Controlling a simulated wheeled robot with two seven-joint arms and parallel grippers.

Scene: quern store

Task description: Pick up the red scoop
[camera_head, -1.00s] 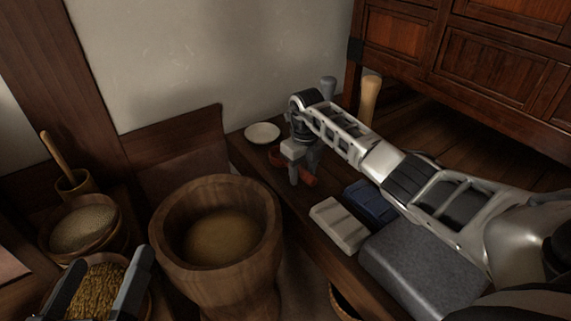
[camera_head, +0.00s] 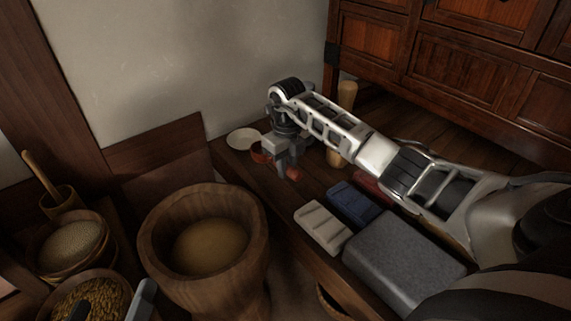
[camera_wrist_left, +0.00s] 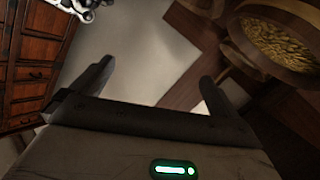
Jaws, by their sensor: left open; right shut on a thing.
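The red scoop (camera_head: 293,174) is at my right gripper (camera_head: 285,170), on the bench near the white dish. My right gripper points down and is shut on the scoop. Red shows on both sides of the fingers; the middle of the scoop is hidden by them. I cannot tell for sure whether the scoop is clear of the bench top. My left gripper (camera_head: 112,305) is open and empty at the bottom left, over the bowl of grain. Its spread fingers also show in the left wrist view (camera_wrist_left: 155,85), with nothing between them.
A white dish (camera_head: 243,139) sits behind the scoop. A pale block (camera_head: 322,228), a blue box (camera_head: 352,202), a red object (camera_head: 372,187) and a large grey block (camera_head: 400,255) line the bench (camera_head: 300,275). A large wooden mortar (camera_head: 155,235) stands left of it. A cabinet (camera_head: 470,75) is behind.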

